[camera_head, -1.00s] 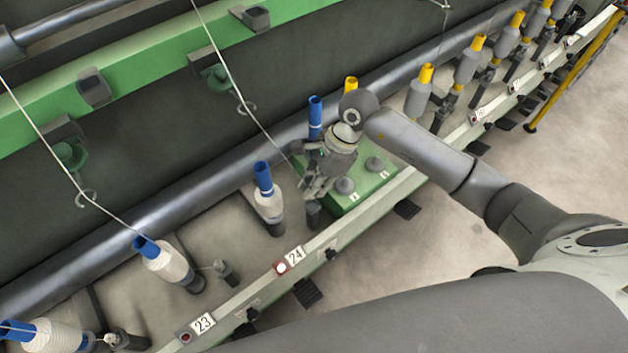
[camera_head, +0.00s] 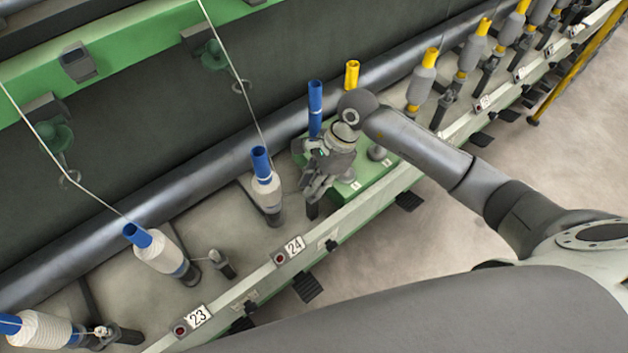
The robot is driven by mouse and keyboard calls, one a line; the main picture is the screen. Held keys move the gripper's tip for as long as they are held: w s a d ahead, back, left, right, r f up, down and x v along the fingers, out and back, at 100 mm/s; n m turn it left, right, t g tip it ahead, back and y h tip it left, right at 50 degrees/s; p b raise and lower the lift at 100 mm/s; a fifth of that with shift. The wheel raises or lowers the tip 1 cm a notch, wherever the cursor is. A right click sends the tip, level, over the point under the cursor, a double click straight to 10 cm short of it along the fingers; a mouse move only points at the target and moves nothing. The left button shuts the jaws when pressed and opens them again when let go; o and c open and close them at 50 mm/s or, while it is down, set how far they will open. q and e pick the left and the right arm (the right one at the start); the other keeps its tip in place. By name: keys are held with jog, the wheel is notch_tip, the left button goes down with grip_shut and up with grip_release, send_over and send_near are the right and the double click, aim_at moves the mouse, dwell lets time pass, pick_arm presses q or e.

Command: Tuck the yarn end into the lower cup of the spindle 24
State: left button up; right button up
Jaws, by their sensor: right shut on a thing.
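Spindle 24 carries a white yarn bobbin (camera_head: 267,191) on a blue tube (camera_head: 261,160), nearly upright, beside the number plate 24 (camera_head: 294,245). Its dark lower end (camera_head: 275,218) is visible below the bobbin; the cup opening cannot be made out. A thin yarn (camera_head: 244,90) runs down from above to the top of this bobbin. My right gripper (camera_head: 313,192) is just right of the bobbin, apart from it, above a short dark post (camera_head: 312,210). It is shut on the yarn end, which is too thin to make out there. My left gripper is not in view.
Spindle 23's bobbin (camera_head: 162,252) and another bobbin (camera_head: 48,330) stand to the left. A green box (camera_head: 362,187) with a grey knob (camera_head: 378,152) lies behind my right gripper. Bare blue (camera_head: 315,105) and yellow (camera_head: 352,75) tubes stand behind it. The grey rail (camera_head: 230,165) runs along the back.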

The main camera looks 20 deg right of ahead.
jog(key=o, duration=0.8)
jog(key=shift+c, duration=0.2)
jog(key=shift+r, duration=0.15)
jog(key=v, duration=1.1)
jog(key=shift+d+r, duration=0.25)
jog(key=shift+r, duration=0.1)
jog(key=shift+s, duration=0.1)
